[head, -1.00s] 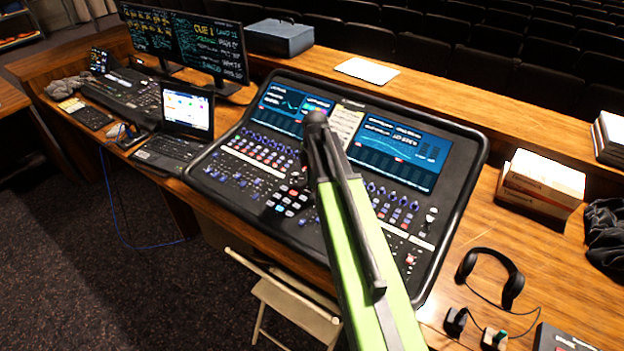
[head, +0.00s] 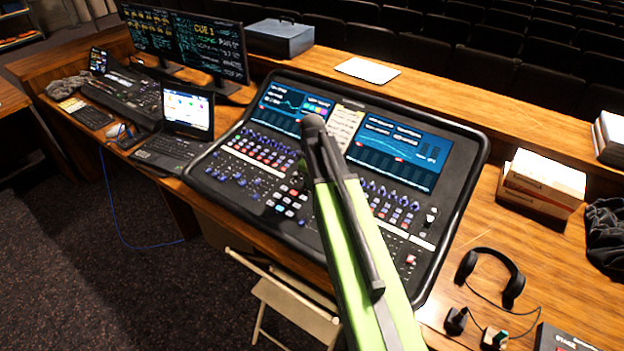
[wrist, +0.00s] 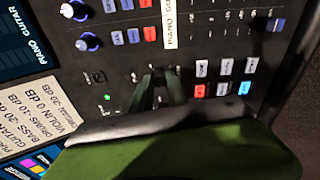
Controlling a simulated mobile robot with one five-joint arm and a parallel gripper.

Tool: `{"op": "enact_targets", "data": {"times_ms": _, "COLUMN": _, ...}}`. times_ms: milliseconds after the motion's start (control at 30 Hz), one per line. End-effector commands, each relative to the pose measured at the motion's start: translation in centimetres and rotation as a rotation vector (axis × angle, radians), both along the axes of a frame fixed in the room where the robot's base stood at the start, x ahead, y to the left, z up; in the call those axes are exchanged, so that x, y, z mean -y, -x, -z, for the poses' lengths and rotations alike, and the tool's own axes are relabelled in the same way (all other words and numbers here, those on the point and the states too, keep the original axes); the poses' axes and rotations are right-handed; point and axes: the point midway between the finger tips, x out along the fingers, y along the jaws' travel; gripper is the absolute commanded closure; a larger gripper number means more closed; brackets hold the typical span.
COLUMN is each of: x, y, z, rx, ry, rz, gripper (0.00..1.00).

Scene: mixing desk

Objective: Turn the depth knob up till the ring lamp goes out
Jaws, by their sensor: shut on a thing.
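The mixing desk (head: 250,225) fills the middle of the head view, with my arm reaching over it. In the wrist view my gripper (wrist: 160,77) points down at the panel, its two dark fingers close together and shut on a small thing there. That thing, seemingly the depth knob, is mostly hidden between the fingertips, and I cannot read its label. A small green light (wrist: 107,97) shows left of the fingers; I cannot tell whether it is the ring lamp. No lit ring shows clearly around the fingertips. In the head view my arm hides the fingers.
Blue-capped knobs (wrist: 87,41) and rows of buttons lie near my fingers in the wrist view. A laptop (head: 180,125) stands left of the desk. Headphones (head: 495,275) and boxes (head: 540,185) lie to the right, with bare wood between.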

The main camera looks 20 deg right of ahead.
Motion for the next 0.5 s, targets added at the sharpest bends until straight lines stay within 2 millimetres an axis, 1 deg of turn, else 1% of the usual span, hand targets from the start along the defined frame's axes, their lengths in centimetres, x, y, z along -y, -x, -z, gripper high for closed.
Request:
{"op": "enact_targets", "data": {"times_ms": 200, "x": 0.14, "y": 0.22, "z": 0.07, "rx": 0.004, "ry": -0.003, "rz": 0.103, "gripper": 1.0}}
{"op": "enact_targets", "data": {"times_ms": 500, "x": 0.13, "y": 0.26, "z": 0.07, "rx": 0.007, "ry": -0.006, "rz": 0.161, "gripper": 1.0}}
